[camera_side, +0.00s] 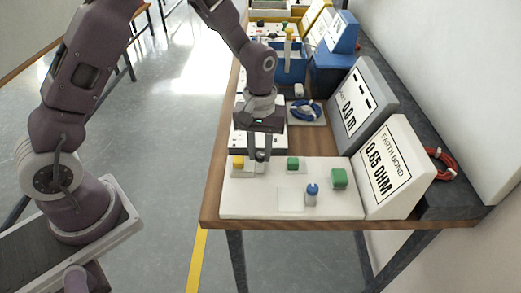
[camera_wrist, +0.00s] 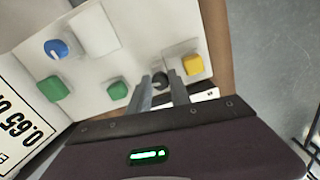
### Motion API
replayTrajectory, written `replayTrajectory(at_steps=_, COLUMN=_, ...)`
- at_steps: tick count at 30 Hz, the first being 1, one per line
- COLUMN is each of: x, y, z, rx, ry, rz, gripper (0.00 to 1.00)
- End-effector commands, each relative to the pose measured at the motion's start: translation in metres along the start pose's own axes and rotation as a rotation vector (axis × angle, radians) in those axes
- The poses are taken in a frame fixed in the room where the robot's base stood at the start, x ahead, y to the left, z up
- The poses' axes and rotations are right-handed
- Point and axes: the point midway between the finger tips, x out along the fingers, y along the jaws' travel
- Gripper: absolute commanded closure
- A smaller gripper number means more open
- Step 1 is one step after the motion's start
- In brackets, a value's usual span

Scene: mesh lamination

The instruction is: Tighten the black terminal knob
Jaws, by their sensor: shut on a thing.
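The black terminal knob (camera_wrist: 160,80) shows in the wrist view between the fingertips of my gripper (camera_wrist: 163,84). In the side view the dark knob (camera_side: 260,156) is small, at the back edge of the white board (camera_side: 240,205), right under my gripper (camera_side: 260,150). My gripper points down and its fingers are shut on the knob. The fingers hide part of the knob, and I cannot tell how far it is turned.
A yellow block (camera_side: 238,162) stands close left of the knob. Green blocks (camera_side: 293,163) (camera_side: 339,179) and a blue-topped knob (camera_side: 312,194) share the board. The earth bond meter (camera_side: 393,170) stands at right, and a blue cable coil (camera_side: 306,110) lies behind.

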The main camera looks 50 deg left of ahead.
Motion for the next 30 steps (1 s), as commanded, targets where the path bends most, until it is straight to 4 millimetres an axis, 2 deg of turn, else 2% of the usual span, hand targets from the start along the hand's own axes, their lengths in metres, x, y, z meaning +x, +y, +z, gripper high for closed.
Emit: replayTrajectory(at_steps=30, x=-0.0012, y=-0.0019, z=-0.0025, rx=0.961, ry=0.004, rz=0.002, gripper=1.00)
